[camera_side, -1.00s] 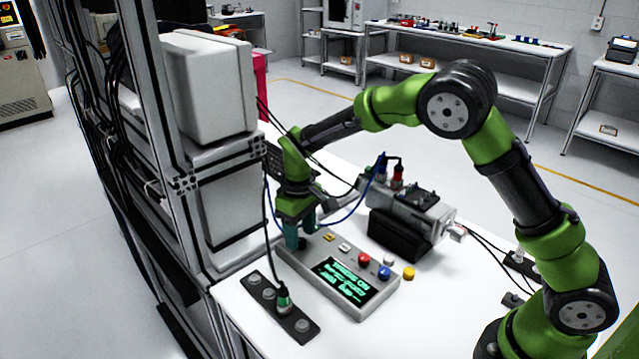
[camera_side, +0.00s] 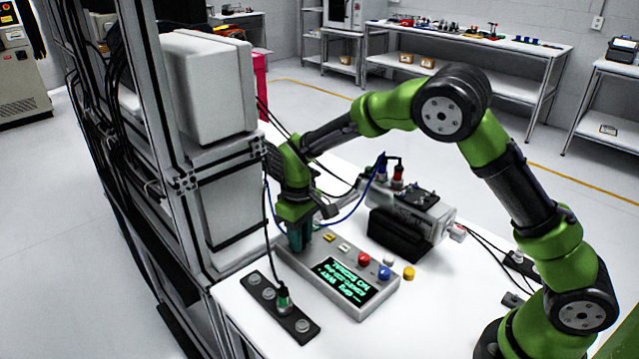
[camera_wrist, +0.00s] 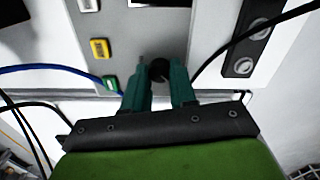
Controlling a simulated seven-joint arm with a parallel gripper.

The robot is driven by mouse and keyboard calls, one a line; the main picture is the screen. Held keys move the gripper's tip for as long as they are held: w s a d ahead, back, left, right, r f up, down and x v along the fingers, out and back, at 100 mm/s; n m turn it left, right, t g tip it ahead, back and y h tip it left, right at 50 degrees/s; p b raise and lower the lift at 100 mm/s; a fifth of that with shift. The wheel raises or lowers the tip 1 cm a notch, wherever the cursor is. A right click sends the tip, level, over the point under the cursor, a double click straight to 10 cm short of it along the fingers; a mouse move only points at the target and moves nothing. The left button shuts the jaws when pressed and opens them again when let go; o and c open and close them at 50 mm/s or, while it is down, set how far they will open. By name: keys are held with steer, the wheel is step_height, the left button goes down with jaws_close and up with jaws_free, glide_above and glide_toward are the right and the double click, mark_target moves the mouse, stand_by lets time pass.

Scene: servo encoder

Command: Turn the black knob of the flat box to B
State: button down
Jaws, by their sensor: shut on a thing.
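The flat grey box (camera_side: 340,307) lies on the white table, with a lit screen (camera_side: 347,279) showing green text. My gripper (camera_side: 299,243) points down at the far left end of the box. In the wrist view the black knob (camera_wrist: 158,70) sits between the two green fingertips of my gripper (camera_wrist: 160,78), which are shut on it. In the side view the fingers hide the knob. The knob's pointer and any letter marks around it cannot be made out.
Yellow (camera_side: 328,238), red (camera_side: 364,259) and blue (camera_side: 384,272) buttons are on the box. A black strip with sockets and a plugged cable (camera_side: 283,299) lies to its left. A grey motor unit (camera_side: 412,218) with cables stands behind. A rack (camera_side: 185,185) rises close on the left.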

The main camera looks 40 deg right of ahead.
steer(key=shift+m, duration=0.3)
steer(key=m, duration=0.3)
steer(key=shift+m, duration=0.3)
steer(key=shift+r+m, duration=0.1)
steer(key=shift+m, duration=2.1)
steer(key=c, duration=0.9)
jaws_free()
step_height(320, 180, up, 17)
